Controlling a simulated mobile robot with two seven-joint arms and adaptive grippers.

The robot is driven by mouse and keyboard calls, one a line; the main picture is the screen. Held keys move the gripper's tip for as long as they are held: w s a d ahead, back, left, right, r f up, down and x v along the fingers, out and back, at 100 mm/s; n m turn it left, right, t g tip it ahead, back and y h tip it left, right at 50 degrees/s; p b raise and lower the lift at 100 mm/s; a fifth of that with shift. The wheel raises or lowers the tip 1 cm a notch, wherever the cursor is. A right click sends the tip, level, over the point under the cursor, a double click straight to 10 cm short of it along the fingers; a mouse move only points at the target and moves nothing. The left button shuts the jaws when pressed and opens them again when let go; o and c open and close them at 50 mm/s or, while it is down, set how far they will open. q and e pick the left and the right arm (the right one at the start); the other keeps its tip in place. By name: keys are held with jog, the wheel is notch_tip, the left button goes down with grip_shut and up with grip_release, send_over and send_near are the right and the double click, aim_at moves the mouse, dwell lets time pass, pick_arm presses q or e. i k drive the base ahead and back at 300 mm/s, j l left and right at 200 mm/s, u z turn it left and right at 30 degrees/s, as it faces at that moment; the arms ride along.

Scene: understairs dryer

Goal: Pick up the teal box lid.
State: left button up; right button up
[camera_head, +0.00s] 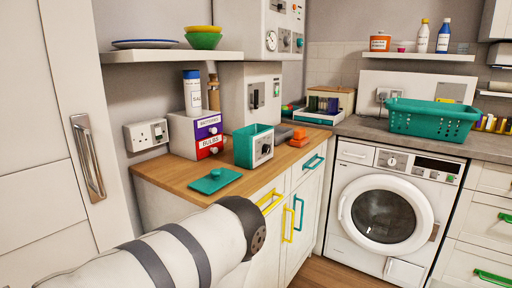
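The teal box lid (215,180) lies flat on the wooden counter (169,178), near its front left part, with a small knob on top. The open teal box (253,146) stands behind it and to the right, with a pale front panel bearing a dark round mark. A white, grey-banded arm link of mine reaches in from the lower left, in front of the counter and below the lid. It ends in a dark round joint. Neither of my grippers shows in this view.
Orange blocks (299,138) lie right of the box. A teal basket (432,118) sits above the washing machine (385,215). A shelf (172,56) overhangs the back left.

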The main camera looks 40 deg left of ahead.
aim_at(218, 178)
jog(key=u, duration=1.4)
